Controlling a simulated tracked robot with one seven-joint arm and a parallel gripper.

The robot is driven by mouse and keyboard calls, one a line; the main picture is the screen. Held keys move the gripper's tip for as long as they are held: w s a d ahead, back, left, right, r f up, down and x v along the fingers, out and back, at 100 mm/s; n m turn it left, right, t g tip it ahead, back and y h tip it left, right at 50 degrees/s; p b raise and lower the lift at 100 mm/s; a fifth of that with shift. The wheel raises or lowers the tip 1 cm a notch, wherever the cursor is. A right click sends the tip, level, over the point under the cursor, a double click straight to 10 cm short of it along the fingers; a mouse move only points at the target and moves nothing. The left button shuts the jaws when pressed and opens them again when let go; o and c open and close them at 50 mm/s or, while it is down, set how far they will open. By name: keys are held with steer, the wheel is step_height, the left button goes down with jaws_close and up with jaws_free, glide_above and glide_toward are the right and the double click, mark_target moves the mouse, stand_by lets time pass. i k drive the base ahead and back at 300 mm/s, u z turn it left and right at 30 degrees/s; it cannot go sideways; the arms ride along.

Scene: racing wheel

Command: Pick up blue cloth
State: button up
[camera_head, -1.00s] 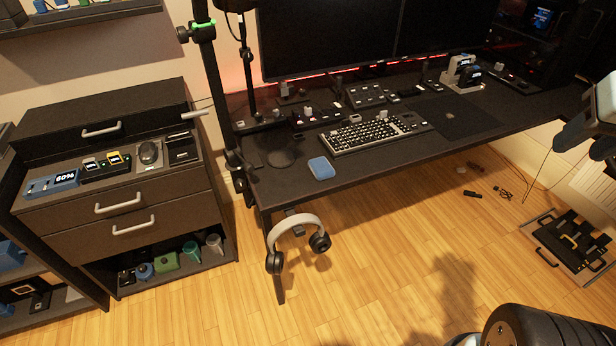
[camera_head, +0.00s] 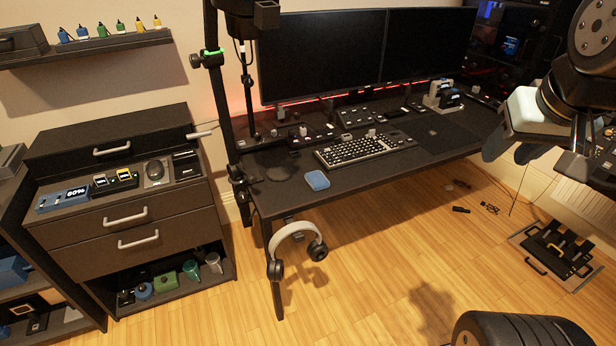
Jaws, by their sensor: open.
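The blue cloth (camera_head: 317,180) is a small, flat, rounded square lying on the black desk (camera_head: 375,182), close to its front left edge. It is in full view, left of and in front of the keyboard. My gripper (camera_head: 505,150) is at the upper right of the view, raised and far to the right of the cloth. Its dark finger pads hang below a white housing, apart from each other, with nothing seen between them. Part of my arm cuts off behind the frame's right edge.
A keyboard (camera_head: 362,149) and two monitors (camera_head: 322,56) stand behind the cloth. Headphones (camera_head: 296,236) hang below the desk's front left edge. A dark drawer cabinet (camera_head: 125,220) stands at the left.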

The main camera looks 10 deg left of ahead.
mark_target(317, 180)
steer(key=u, duration=0.05)
steer(key=i, duration=1)
